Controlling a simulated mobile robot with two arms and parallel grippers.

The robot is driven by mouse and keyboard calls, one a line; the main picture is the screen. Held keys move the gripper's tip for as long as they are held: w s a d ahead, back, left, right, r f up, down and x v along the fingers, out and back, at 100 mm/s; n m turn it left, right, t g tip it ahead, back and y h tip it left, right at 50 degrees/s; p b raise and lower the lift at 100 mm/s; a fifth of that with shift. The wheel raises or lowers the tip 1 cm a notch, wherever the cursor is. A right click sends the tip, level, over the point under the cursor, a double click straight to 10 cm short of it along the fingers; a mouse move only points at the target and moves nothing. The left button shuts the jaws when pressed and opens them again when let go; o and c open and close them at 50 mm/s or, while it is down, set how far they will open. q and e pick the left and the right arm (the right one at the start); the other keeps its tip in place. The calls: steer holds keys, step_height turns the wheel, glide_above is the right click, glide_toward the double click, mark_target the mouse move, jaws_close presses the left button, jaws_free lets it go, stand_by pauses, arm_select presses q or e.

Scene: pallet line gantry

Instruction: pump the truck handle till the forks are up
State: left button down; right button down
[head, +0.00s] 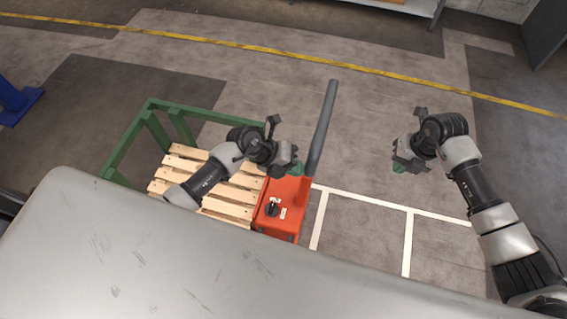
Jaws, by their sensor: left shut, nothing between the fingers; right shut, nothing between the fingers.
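The red pallet truck (288,207) stands just beyond the grey surface at the bottom. Its dark handle (323,125) rises from the red body and leans slightly to the right. My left gripper (292,168) is shut and empty, close to the left of the handle's lower end; I cannot tell whether it touches. My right gripper (400,166) is shut and empty, well to the right of the handle over bare floor. The forks are hidden, so their height cannot be told.
A wooden pallet (232,209) lies left of the truck, beside a green frame (190,107). A large grey surface (160,262) fills the lower left. White lines (408,245) mark the floor at right. A yellow line (300,57) crosses the open floor behind. A blue post base (18,103) is far left.

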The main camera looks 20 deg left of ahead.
steer(key=c, duration=1.8)
jaws_free()
steer(key=o, duration=1)
steer(key=shift+c, duration=0.2)
